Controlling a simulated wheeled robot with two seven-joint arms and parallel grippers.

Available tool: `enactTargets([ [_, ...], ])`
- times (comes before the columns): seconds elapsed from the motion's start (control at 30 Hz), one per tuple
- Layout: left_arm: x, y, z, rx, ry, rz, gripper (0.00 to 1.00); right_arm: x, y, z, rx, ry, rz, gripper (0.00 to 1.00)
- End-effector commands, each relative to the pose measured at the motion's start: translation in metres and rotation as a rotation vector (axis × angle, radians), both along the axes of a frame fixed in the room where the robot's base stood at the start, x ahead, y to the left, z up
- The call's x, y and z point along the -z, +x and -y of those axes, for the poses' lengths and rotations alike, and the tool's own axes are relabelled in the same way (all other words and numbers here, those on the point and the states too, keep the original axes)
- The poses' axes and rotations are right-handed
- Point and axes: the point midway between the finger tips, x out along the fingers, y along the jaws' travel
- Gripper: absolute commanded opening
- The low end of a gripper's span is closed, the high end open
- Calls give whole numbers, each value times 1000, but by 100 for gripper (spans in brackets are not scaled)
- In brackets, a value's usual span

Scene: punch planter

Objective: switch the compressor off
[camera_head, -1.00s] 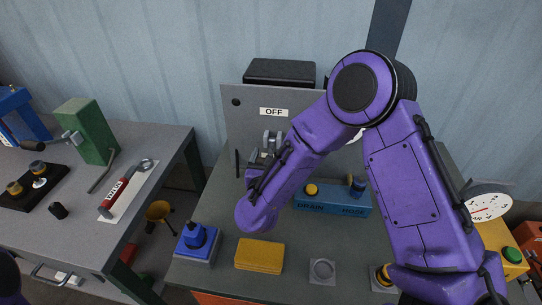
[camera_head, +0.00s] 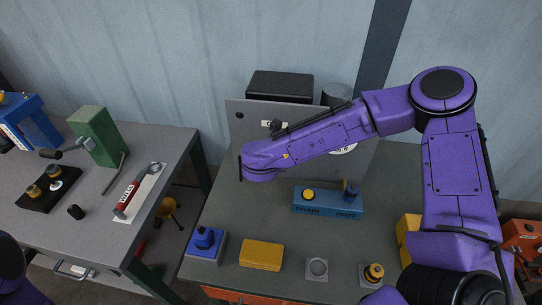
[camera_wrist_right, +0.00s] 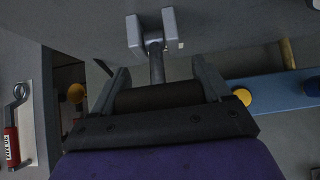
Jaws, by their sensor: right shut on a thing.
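An upright grey panel (camera_head: 234,135) stands at the back of the middle bench. Its label (camera_head: 267,124) is mostly covered by my right arm. In the right wrist view a grey bracket (camera_wrist_right: 151,32) carries a metal lever rod (camera_wrist_right: 155,67) that ends in a dark cylindrical grip (camera_wrist_right: 158,96). My right gripper (camera_wrist_right: 160,82) is shut on this grip, one finger on each side. In the head view my right arm hides the lever and the fingers. My left gripper is not in view; only a piece of my left arm shows at the lower left edge.
A blue block (camera_head: 328,202) with a yellow knob, a yellow block (camera_head: 261,255), a blue knobbed base (camera_head: 204,244) and a small grey plate (camera_head: 316,268) stand on the bench. A left table (camera_head: 92,225) holds a green block (camera_head: 97,137) and a red-handled tool (camera_head: 130,195).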

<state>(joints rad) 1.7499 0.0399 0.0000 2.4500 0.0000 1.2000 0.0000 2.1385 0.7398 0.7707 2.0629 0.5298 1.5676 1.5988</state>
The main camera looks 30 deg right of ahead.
Motion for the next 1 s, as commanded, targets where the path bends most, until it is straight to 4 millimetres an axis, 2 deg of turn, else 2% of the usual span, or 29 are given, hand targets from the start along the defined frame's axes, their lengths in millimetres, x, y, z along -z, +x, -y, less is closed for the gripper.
enactTargets([
  [0.2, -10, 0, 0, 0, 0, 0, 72, -6, 1, 1, 0, 40, -53, 22],
  [0.73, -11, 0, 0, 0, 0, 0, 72, -6, 2, 0, -1, 54, -71, 22],
  [0.77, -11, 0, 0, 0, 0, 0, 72, -6, 2, 0, -1, 54, -71, 80],
  [0.8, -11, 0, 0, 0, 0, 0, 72, -6, 2, 0, 0, 55, -70, 93],
  [0.83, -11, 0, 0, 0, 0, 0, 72, -6, 2, 0, 0, 55, -70, 98],
  [1.0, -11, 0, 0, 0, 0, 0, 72, -5, 1, 0, 0, 54, -72, 98],
])
